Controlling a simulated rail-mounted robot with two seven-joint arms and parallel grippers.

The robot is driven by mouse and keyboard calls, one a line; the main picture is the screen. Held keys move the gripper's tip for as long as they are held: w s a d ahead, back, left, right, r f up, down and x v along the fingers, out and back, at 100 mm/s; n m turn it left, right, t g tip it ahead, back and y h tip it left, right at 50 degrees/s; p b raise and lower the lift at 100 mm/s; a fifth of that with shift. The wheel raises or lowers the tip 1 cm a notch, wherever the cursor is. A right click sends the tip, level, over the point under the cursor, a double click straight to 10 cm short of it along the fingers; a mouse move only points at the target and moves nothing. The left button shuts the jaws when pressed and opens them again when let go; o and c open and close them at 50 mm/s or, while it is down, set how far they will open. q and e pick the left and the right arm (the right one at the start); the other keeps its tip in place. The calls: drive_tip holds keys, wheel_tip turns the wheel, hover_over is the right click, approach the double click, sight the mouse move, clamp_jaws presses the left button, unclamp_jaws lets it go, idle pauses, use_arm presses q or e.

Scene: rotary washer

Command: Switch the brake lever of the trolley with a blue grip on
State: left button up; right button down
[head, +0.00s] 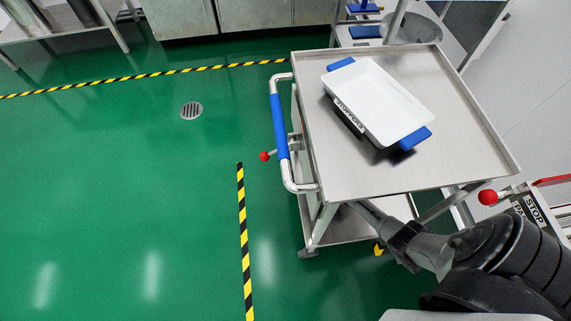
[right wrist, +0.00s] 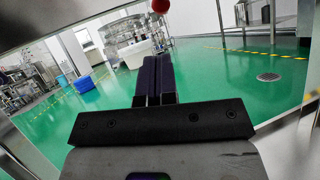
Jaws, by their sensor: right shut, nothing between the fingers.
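The trolley (head: 350,180) has a steel top and a blue grip (head: 279,127) on its left-side handle. Its brake lever ends in a red knob (head: 265,156), which sticks out to the left just past the grip. My right arm reaches from the lower right beneath the trolley top, which hides its gripper in the head view. In the right wrist view my right gripper (right wrist: 154,78) is shut and empty. A red knob (right wrist: 160,5) shows at the top edge there, above and apart from the fingertips. My left gripper is not in view.
A white tray (head: 385,100) with blue handles sits on the trolley top. Another trolley with a red grip (head: 553,181), a red knob (head: 488,197) and a STOP/PARK plate (head: 535,209) stands at the right. The green floor (head: 120,180) left of the blue-grip trolley is clear.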

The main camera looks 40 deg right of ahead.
approach(273, 152)
drive_tip(key=w+a, duration=0.4)
drive_tip(key=w, duration=0.2)
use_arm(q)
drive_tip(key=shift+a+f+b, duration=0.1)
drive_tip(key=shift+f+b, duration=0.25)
use_arm(e)
drive_tip(key=shift+w+a+r, duration=0.1)
drive_tip(key=shift+a+r, duration=0.05)
drive_tip(key=shift+a, duration=0.2)
